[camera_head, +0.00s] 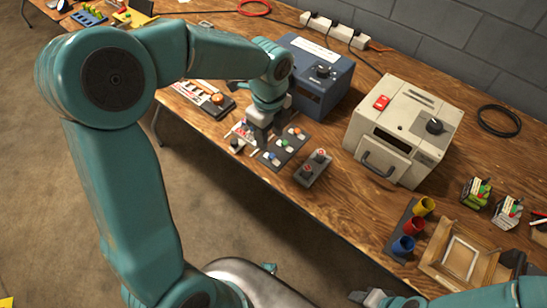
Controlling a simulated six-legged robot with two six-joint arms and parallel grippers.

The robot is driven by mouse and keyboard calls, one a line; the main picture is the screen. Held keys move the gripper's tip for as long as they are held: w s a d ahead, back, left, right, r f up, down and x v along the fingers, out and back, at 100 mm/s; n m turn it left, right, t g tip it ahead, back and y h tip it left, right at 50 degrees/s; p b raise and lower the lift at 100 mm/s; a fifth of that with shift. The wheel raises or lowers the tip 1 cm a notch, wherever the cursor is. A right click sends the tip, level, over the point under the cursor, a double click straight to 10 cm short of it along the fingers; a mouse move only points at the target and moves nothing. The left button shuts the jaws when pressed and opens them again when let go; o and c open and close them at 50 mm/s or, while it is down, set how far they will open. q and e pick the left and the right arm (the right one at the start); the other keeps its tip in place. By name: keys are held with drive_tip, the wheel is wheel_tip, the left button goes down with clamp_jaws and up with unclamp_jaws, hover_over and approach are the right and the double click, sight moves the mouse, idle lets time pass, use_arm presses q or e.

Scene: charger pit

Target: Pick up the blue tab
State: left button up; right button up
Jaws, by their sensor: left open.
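A dark strip (284,147) lies near the front edge of the wooden bench, with a blue tab (271,155), a green tab (284,143) and an orange tab (297,131) in a row on it. My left gripper (260,138) points down, open, just behind and left of the blue tab. Whether it touches the strip I cannot tell. Its fingers are dark and small here. My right gripper (372,297) shows only partly at the bottom edge, away from the tabs; its jaws are not clear.
A grey two-button box (313,167) stands right of the strip. A blue box (313,75) and a cream box (402,128) stand behind. Yellow, red and blue cups (414,227) and a wooden tray (462,258) are at the right. The bench edge is close in front of the strip.

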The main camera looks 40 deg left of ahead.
sight(271, 155)
use_arm(q)
wheel_tip(271, 155, down, 7)
drive_tip(key=shift+d+f+b, duration=0.1)
drive_tip(key=shift+f+b, duration=0.1)
drive_tip(key=shift+b, duration=0.35)
clamp_jaws()
